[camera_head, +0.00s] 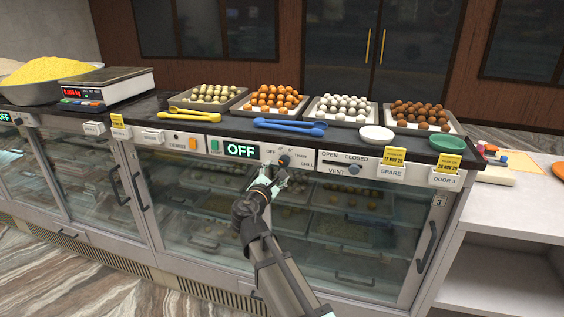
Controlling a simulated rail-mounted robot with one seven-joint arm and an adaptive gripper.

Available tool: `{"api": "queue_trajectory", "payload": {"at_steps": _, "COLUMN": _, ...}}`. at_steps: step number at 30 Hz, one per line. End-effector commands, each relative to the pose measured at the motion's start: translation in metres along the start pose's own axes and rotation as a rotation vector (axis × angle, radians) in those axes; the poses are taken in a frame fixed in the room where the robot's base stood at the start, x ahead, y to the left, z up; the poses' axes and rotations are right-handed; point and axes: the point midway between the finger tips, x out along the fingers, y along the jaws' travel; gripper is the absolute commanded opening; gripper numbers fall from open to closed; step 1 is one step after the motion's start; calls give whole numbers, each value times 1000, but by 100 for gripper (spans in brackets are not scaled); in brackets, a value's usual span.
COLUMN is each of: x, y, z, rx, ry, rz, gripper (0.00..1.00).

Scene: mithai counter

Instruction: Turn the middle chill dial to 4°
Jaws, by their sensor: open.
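The chill dial (284,160) is a small dark grey knob on the white control strip, with OFF printed to its left and CHILL at its lower right. The small markings around it are hard to read, and so is its pointer. The lit display (241,151) to its left reads OFF in pale green. My gripper (280,178) is open just below the dial, in front of the glass. Its fingers are close to the knob; I cannot tell whether they touch it.
Right of the dial is a vent slider (353,169) marked OPEN and CLOSED. A green button (214,145) and orange button (193,143) sit to the left. Sweet trays, yellow tongs (194,114), blue tongs (290,126) and a white dish (376,134) stand on the dark counter above.

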Motion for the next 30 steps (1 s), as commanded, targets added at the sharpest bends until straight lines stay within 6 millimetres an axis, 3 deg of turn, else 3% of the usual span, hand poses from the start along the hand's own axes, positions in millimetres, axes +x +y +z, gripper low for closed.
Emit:
{"api": "queue_trajectory", "payload": {"at_steps": 3, "x": 26, "y": 2, "z": 1, "rx": -1, "ry": -1, "rz": -2, "gripper": 64}}
{"api": "queue_trajectory", "payload": {"at_steps": 9, "x": 51, "y": 2, "z": 1, "rx": 0, "ry": -1, "rz": -1, "gripper": 64}}
{"api": "queue_trajectory", "payload": {"at_steps": 23, "x": 62, "y": -1, "z": 0, "rx": 0, "ry": 0, "rz": 0, "gripper": 64}}
{"api": "queue_trajectory", "payload": {"at_steps": 24, "x": 62, "y": 0, "z": 0, "rx": 0, "ry": 0, "rz": 0, "gripper": 60}}
{"api": "queue_trajectory", "payload": {"at_steps": 29, "x": 62, "y": 0, "z": 0, "rx": 0, "ry": 0, "rz": 0, "gripper": 4}}
{"api": "queue_trajectory", "payload": {"at_steps": 30, "x": 62, "y": 0, "z": 0, "rx": 0, "ry": 0, "rz": 0, "gripper": 4}}
